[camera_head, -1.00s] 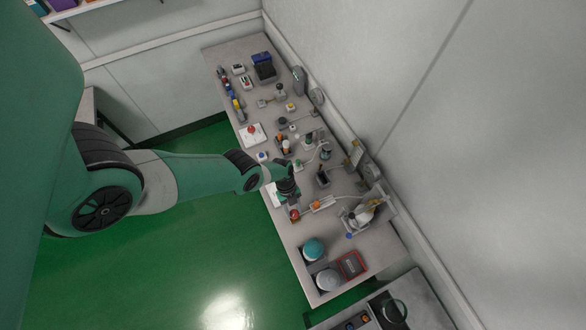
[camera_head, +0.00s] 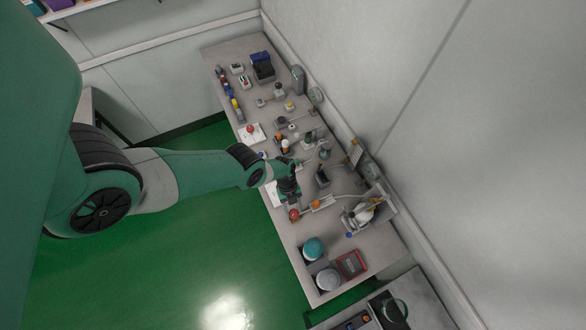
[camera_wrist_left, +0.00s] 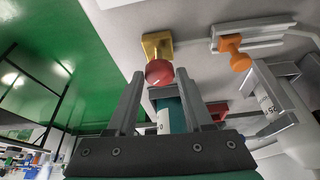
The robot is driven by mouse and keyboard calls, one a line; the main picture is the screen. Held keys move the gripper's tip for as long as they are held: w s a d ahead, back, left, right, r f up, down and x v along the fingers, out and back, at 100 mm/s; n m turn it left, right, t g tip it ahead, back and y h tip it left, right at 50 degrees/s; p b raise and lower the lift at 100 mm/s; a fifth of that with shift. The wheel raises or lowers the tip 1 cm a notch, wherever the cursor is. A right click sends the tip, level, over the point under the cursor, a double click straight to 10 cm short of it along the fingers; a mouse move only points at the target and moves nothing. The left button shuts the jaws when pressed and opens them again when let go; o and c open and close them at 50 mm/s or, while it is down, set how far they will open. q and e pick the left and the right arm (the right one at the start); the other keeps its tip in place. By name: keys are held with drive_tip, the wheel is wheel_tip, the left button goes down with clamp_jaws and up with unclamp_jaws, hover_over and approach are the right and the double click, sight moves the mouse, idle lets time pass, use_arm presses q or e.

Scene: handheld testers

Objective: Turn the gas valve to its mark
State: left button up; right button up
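The gas valve seems to be the red round knob (camera_wrist_left: 159,71) on a brass-yellow base (camera_wrist_left: 157,44) in the left wrist view. In the head view the red knob (camera_head: 294,215) sits near the bench's front edge, just below my left gripper (camera_head: 291,202). In the left wrist view my left gripper (camera_wrist_left: 160,76) is open, its two fingers apart. The knob shows between the fingertips, and I cannot tell whether they touch it. A small white line shows on the knob; no separate mark is clear. My right gripper is not in view.
An orange knob (camera_wrist_left: 235,53) on a pale rail stands right of the valve. A teal round container (camera_head: 313,248), a grey one (camera_head: 328,279) and a red box (camera_head: 351,264) stand at the bench's near end. Many testers crowd the far bench (camera_head: 222,52). A wall runs behind.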

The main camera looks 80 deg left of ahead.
use_arm(q)
drive_tip(key=o, duration=0.3)
drive_tip(key=shift+r, duration=0.1)
drive_tip(key=p+v, duration=0.8)
drive_tip(key=v, duration=0.3)
drive_tip(key=shift+r+p, duration=0.2)
drive_tip(key=shift+p, duration=0.15)
drive_tip(key=shift+s+a, duration=0.1)
